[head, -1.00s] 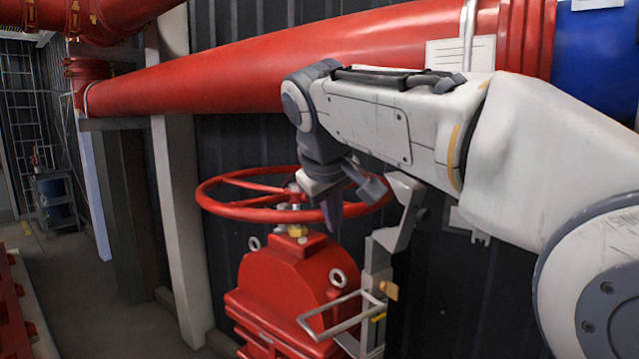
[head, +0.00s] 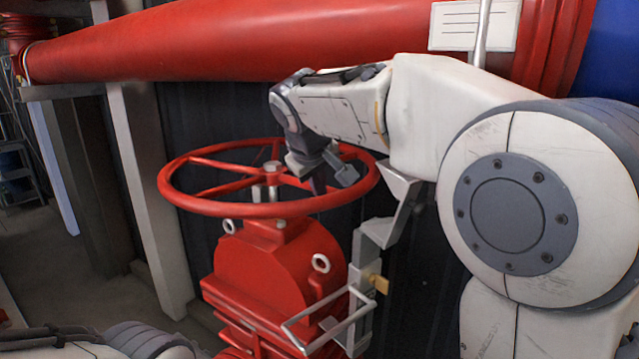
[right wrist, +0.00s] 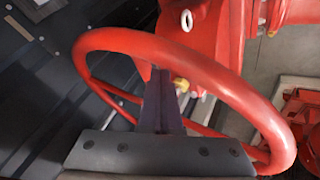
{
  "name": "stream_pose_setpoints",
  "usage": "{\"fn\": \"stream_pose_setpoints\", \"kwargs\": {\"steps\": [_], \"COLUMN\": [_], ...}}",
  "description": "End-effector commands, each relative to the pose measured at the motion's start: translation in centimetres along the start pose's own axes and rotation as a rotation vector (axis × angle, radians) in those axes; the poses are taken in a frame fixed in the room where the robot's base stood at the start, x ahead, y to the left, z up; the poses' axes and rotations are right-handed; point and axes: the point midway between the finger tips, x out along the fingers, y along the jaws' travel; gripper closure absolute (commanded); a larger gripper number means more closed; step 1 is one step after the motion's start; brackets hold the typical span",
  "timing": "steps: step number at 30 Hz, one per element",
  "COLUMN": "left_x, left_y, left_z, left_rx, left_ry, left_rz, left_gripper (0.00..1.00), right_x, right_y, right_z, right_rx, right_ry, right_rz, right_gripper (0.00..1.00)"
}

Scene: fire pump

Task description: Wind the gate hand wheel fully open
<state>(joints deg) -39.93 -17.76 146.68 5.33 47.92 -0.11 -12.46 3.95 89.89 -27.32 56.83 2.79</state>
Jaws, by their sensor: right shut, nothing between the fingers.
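The red gate hand wheel (head: 230,208) lies nearly flat on top of the red valve body (head: 275,262), its spokes meeting at a grey hub stem (head: 271,178). My right gripper (head: 318,186) reaches down from above at the wheel's right side, inside the rim in the picture. In the right wrist view the wheel rim (right wrist: 235,85) loops around the dark fingers (right wrist: 164,80), which are together and empty. I cannot tell whether they touch a spoke or the rim. My left gripper is not in view.
A thick red pipe (head: 230,45) runs above the wheel. A grey bracket with a bent handle (head: 365,255) stands right of the valve. A pale post (head: 150,190) is left of it, with open floor (head: 60,250) beyond. My left arm shows at the bottom left.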

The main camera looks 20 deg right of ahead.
Motion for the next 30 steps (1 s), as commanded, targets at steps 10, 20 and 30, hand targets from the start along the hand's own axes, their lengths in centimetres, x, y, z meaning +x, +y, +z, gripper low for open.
{"fn": "stream_pose_setpoints", "kwargs": {"steps": [10, 20, 30], "left_x": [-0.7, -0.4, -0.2], "left_y": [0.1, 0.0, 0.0], "left_z": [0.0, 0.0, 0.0], "left_rx": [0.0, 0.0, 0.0], "left_ry": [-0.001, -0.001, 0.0], "left_rz": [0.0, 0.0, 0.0], "left_gripper": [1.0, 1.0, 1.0], "right_x": [1.7, 2.1, 2.4], "right_y": [0.1, 1.1, 2.6], "right_z": [0.1, 0.6, 1.2], "right_rx": [0.003, 0.006, 0.002], "right_ry": [-0.001, -0.002, 0.0], "right_rz": [0.001, 0.003, 0.002], "right_gripper": [1.0, 1.0, 1.0]}}
